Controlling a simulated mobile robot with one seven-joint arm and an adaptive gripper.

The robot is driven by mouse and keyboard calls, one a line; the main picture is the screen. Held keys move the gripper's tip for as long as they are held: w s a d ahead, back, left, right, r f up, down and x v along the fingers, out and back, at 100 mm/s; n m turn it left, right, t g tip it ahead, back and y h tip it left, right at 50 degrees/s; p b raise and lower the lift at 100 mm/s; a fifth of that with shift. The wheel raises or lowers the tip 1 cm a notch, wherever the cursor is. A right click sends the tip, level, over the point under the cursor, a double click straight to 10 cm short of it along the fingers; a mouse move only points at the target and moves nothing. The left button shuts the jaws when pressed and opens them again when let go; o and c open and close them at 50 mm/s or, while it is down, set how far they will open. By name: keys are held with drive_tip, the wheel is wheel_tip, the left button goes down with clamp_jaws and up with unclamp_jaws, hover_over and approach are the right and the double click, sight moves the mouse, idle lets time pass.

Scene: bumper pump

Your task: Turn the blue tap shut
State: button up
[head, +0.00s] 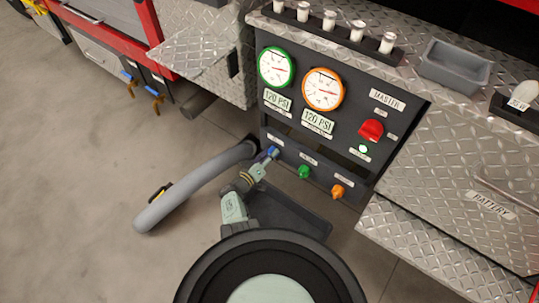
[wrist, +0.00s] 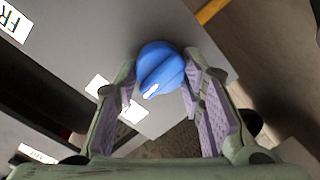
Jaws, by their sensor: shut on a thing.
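The blue tap (head: 271,152) is the leftmost of three taps low on the dark pump panel (head: 385,97). In the wrist view the blue tap (wrist: 160,69) is a round knob with a raised ridge and a white mark, and it sits between my fingertips. My gripper (head: 264,160) reaches up to it from below, and in the wrist view my gripper (wrist: 158,80) has a finger on each side of the knob, shut on it. The finger pads show lilac. The tap's stem is hidden behind the knob.
A green tap (head: 304,171) and an orange tap (head: 338,191) stand to the right on the same panel. A thick grey hose (head: 192,186) curves out at the left. Above are two gauges and a red master switch (head: 371,130). Floor at the left is open.

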drive_tip(key=o, duration=1.1)
drive_tip(key=shift+o, duration=0.2)
drive_tip(key=v, duration=1.2)
